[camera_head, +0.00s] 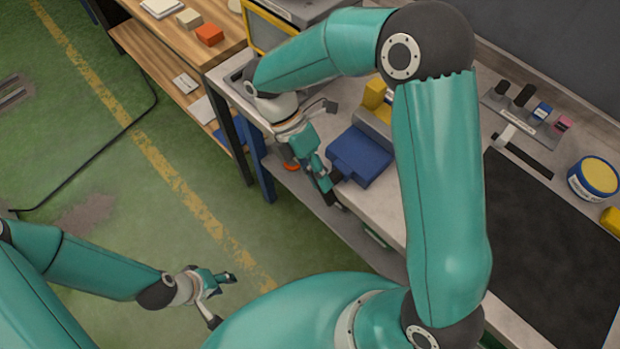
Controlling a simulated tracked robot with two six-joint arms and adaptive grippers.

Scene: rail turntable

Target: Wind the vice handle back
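The blue vice (362,155) sits at the front edge of the grey bench, left of my upper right arm. My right gripper (326,183) reaches down over the bench edge, close to the vice's front side. Its dark tip is beside a dark part at the vice's front; I cannot tell whether they touch. The vice handle is not clearly visible there, and the gripper's opening is unclear. My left gripper (222,297) is open and empty above the green floor at lower left, well away from the vice.
A yellow block (376,94) stands behind the vice. A wooden shelf unit (168,55) stands at upper left. The floor at left is mostly clear.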

